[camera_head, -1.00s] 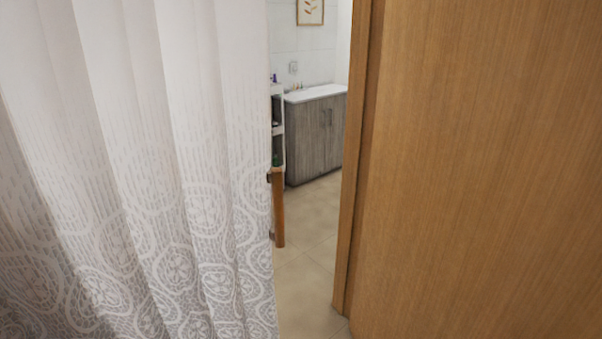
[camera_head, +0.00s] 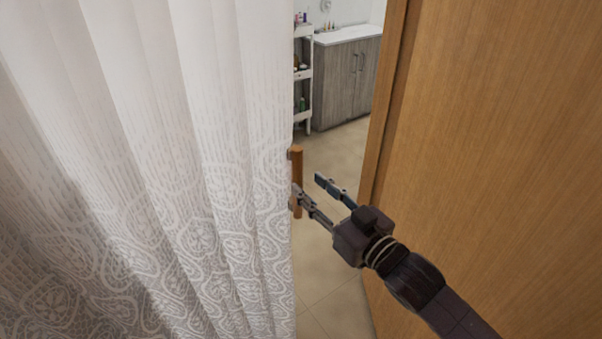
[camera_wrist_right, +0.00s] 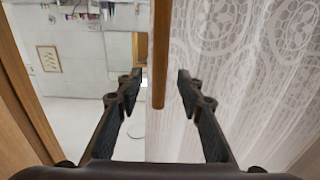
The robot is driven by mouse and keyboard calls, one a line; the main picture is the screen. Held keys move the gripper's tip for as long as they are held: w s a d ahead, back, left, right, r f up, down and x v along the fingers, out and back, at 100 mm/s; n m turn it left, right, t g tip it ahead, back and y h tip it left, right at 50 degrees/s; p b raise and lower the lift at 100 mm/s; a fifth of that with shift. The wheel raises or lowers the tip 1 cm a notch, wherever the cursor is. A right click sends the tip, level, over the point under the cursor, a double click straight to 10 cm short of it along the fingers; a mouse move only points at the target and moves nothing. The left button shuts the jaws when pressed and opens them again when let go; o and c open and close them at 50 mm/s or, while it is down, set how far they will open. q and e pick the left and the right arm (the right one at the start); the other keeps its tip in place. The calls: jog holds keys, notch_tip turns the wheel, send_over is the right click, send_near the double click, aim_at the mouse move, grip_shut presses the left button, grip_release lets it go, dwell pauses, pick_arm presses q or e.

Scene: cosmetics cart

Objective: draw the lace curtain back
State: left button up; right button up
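The white lace curtain (camera_head: 190,150) hangs in folds over the left half of the head view, with its free edge near the middle. A vertical wooden bar (camera_head: 298,200) shows right at that edge. My right gripper (camera_head: 308,183) is open and empty, with its fingertips close to the bar and the curtain edge. In the right wrist view the bar (camera_wrist_right: 161,60) lies between the directions of the two open fingers (camera_wrist_right: 158,85), and the curtain (camera_wrist_right: 240,60) fills the right side behind one finger. Whether the fingers touch the bar cannot be told. My left gripper is out of view.
A wooden door or panel (camera_head: 500,130) fills the right side, close to my right arm. Through the gap are a grey cabinet (camera_head: 347,80), a white shelf cart (camera_head: 303,75) with small bottles, and clear tiled floor (camera_head: 335,290).

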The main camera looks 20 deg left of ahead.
aim_at(301, 179)
jog(key=b+x, duration=0.1)
jog(key=x, duration=0.3)
jog(key=shift+w+a+f+b, duration=0.2)
jog(key=shift+b, duration=0.15)
jog(key=shift+w+a+r, duration=0.1)
jog(key=shift+w+a, duration=0.25)
jog(key=shift+a, duration=0.15)
grip_shut()
